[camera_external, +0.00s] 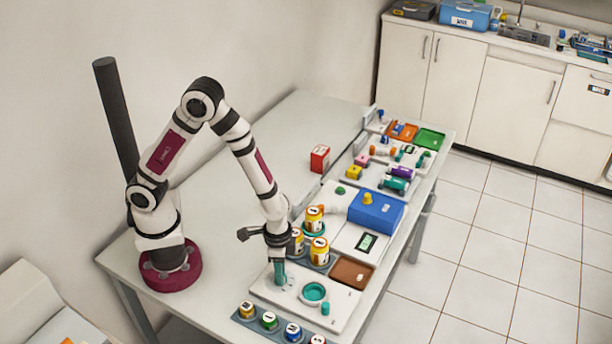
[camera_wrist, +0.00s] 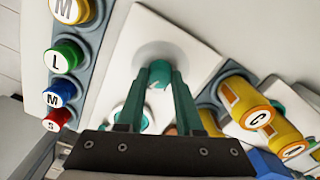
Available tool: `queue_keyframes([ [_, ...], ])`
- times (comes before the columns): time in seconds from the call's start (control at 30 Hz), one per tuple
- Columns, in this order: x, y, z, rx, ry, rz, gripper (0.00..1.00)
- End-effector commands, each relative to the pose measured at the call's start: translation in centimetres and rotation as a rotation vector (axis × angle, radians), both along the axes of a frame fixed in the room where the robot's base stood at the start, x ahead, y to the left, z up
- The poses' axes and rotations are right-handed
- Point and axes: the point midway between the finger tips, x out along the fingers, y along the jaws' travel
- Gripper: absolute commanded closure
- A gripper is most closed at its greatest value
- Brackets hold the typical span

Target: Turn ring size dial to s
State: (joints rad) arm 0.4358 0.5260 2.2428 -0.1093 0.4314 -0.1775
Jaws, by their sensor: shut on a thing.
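The teal ring size dial (camera_wrist: 158,78) stands on a white panel (camera_wrist: 125,60) in the wrist view, with a pale mark on its top. My gripper (camera_wrist: 160,70) points down over it, with its two dark green fingers closed on either side of the dial. In the external view my gripper (camera_external: 279,272) is low over the left part of the white panel (camera_external: 290,298). There the dial is mostly hidden by the fingers. The size letters around the dial are too small or hidden to read, so I cannot tell its setting.
A teal round dish (camera_external: 314,291) and a small teal peg (camera_external: 325,309) are right of my gripper. A rack with lettered caps, including a red S cap (camera_wrist: 53,121), lies along the near edge. Yellow canisters (camera_external: 319,250) stand close behind my gripper. A brown tray (camera_external: 350,273) is to the right.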

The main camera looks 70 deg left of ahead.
Motion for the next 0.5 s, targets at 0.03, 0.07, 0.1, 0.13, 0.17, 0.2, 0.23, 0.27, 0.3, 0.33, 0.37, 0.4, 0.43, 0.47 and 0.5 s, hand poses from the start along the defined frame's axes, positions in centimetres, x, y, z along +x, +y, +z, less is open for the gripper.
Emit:
queue_keyframes([
  [0.03, 0.00, 0.00, 0.05, 0.000, 0.000, -0.037, 1.00],
  [0.07, 0.00, 0.00, 0.05, 0.000, 0.000, -0.060, 1.00],
  [0.1, 0.01, 0.00, 0.06, 0.000, 0.000, -0.091, 1.00],
  [0.13, 0.01, 0.00, 0.06, 0.000, 0.000, -0.114, 1.00],
  [0.17, 0.01, 0.00, 0.06, 0.000, 0.000, -0.136, 1.00],
  [0.2, 0.01, 0.00, 0.06, 0.000, 0.000, -0.164, 1.00],
  [0.23, 0.01, 0.00, 0.06, 0.000, 0.000, -0.184, 1.00],
  [0.27, 0.01, 0.00, 0.06, 0.000, 0.000, -0.203, 1.00],
  [0.3, 0.01, 0.00, 0.06, 0.000, 0.000, -0.228, 1.00],
  [0.33, 0.01, 0.00, 0.06, 0.000, 0.000, -0.244, 1.00],
  [0.37, 0.01, 0.00, 0.06, 0.000, 0.000, -0.260, 1.00],
  [0.4, 0.01, 0.00, 0.06, 0.000, 0.000, -0.280, 1.00],
  [0.43, 0.01, 0.00, 0.06, 0.000, 0.000, -0.293, 1.00],
  [0.47, 0.01, 0.00, 0.06, 0.000, 0.000, -0.306, 1.00],
  [0.5, 0.01, 0.00, 0.06, 0.000, 0.000, -0.321, 1.00],
])
